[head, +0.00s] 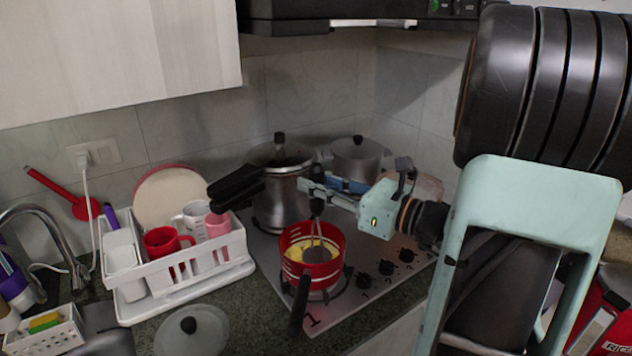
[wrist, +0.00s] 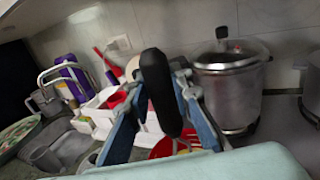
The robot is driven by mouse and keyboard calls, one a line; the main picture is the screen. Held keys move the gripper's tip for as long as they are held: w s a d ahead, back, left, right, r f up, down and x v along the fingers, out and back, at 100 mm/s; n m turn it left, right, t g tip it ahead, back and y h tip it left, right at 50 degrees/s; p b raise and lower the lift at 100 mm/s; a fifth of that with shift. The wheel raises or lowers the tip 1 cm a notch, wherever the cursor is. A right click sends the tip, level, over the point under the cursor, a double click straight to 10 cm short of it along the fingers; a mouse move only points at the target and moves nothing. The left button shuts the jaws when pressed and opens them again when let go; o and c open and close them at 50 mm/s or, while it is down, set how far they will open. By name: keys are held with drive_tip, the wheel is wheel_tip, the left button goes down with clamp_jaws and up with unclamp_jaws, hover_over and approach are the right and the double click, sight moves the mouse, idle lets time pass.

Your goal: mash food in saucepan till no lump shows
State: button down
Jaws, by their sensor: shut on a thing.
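The red saucepan (head: 289,262) sits on the front of the stove, its black handle (head: 299,305) pointing toward the front. Yellow food (head: 294,252) shows inside, partly hidden by the masher; its lumps are too small to judge. My gripper (head: 317,190) is above the pan, shut on the black handle of the masher (head: 317,207). The masher stands roughly upright with its grey head down in the pan. In the wrist view the black handle (wrist: 160,85) is between the blue fingers, and part of the red pan (wrist: 165,148) shows behind it.
A pressure cooker (head: 283,190) and a lidded pot (head: 358,163) stand behind the saucepan. A white dish rack (head: 180,280) with mugs is to the left. A loose lid (head: 192,333) lies on the front counter. Stove knobs (head: 386,268) line the stove's right side.

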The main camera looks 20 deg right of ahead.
sight(323, 204)
drive_tip(key=shift+f+b, duration=1.7)
drive_tip(key=shift+f, duration=0.55)
drive_tip(key=shift+r, duration=0.1)
wheel_tip(323, 204, up, 5)
drive_tip(key=p, duration=0.4)
drive_tip(key=shift+f, duration=0.25)
